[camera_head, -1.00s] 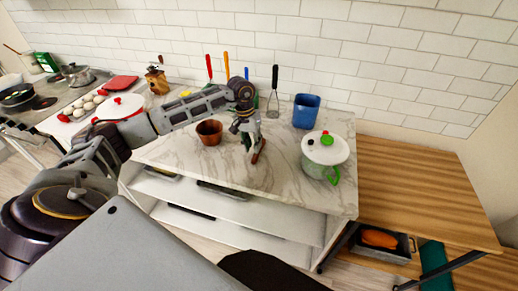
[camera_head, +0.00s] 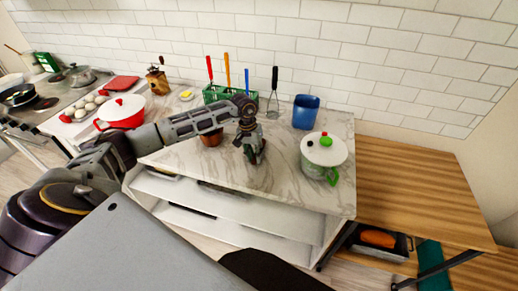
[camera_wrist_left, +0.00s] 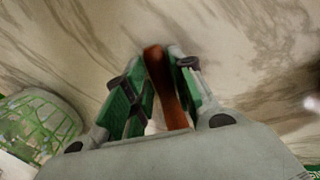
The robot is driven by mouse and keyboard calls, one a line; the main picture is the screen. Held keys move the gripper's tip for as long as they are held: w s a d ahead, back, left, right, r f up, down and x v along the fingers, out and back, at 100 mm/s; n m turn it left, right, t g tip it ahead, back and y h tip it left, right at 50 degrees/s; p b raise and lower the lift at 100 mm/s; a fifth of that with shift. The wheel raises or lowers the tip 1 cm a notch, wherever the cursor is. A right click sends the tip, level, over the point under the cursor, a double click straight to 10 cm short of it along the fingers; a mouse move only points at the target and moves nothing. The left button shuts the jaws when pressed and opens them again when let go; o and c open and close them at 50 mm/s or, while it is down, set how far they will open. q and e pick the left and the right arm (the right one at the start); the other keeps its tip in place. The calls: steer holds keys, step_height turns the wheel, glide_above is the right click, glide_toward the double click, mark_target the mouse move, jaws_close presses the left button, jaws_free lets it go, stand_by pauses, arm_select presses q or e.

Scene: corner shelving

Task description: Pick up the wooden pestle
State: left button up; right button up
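The wooden pestle (camera_wrist_left: 168,90) is a reddish-brown stick between the green-padded fingers of my left gripper (camera_wrist_left: 160,85) in the left wrist view. The fingers lie close along both sides of it and appear shut on it. In the head view my left gripper (camera_head: 255,153) points down over the marble counter (camera_head: 215,172), and the pestle is mostly hidden by the fingers there. I cannot tell whether the pestle touches the counter. My right gripper is not in view.
A brown cup (camera_head: 211,139) stands left of the gripper, partly behind my arm. A green basket (camera_head: 216,93) with utensils stands behind. A green-white pot (camera_head: 318,163) and a blue container (camera_head: 306,112) stand to the right. The front of the counter is clear.

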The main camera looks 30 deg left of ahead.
arm_select(q)
steer(key=shift+f, duration=0.25)
jaws_close()
steer(key=shift+r, duration=0.1)
stand_by(0.3)
step_height(320, 180, up, 10)
steer(key=b, duration=0.2)
stand_by(0.5)
stand_by(0.4)
